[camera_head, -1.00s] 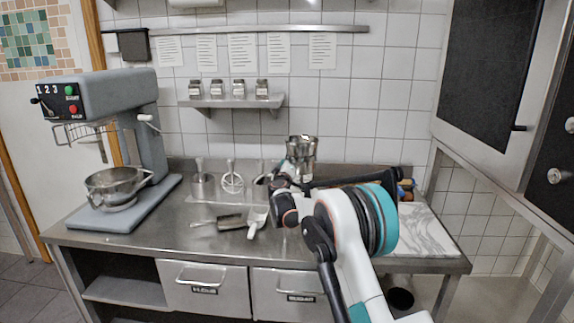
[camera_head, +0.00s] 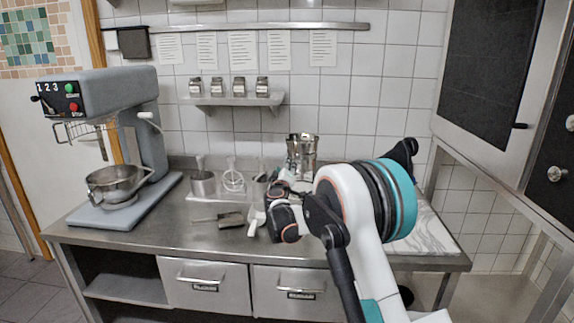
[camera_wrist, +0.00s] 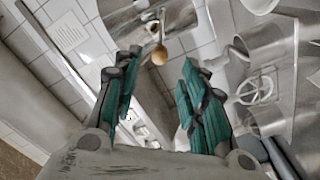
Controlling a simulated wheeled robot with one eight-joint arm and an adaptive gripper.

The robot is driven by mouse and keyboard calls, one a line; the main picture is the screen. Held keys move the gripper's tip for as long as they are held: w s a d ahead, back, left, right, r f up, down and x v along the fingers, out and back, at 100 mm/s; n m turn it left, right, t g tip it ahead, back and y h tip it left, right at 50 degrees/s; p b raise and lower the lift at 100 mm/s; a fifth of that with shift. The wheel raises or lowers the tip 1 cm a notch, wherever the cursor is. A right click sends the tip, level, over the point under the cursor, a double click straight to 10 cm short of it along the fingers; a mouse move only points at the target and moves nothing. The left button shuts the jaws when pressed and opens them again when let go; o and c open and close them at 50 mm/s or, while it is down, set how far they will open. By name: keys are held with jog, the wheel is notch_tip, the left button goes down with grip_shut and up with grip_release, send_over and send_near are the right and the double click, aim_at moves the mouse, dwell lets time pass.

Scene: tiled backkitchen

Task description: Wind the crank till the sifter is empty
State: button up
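The metal sifter (camera_head: 302,150) stands upright at the back of the steel counter, its lower part hidden behind my arm. In the wrist view a round wooden knob (camera_wrist: 160,55) on a thin metal rod, apparently the sifter's crank, shows ahead of my fingertips. My gripper (camera_wrist: 160,95) is open, its two teal fingers wide apart with nothing held between them. The knob lies beyond the gap and no touch shows. In the head view the fingers are mostly hidden by my arm. The sifter's contents cannot be seen.
A whisk (camera_head: 233,179) and metal cups (camera_head: 203,183) stand left of the sifter. A grey mixer (camera_head: 110,95) stands at left; a marble slab (camera_head: 428,232) lies at right.

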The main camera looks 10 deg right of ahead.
jog(key=v, duration=0.4)
jog(key=shift+s+f, duration=0.1)
jog(key=shift+s, duration=0.2)
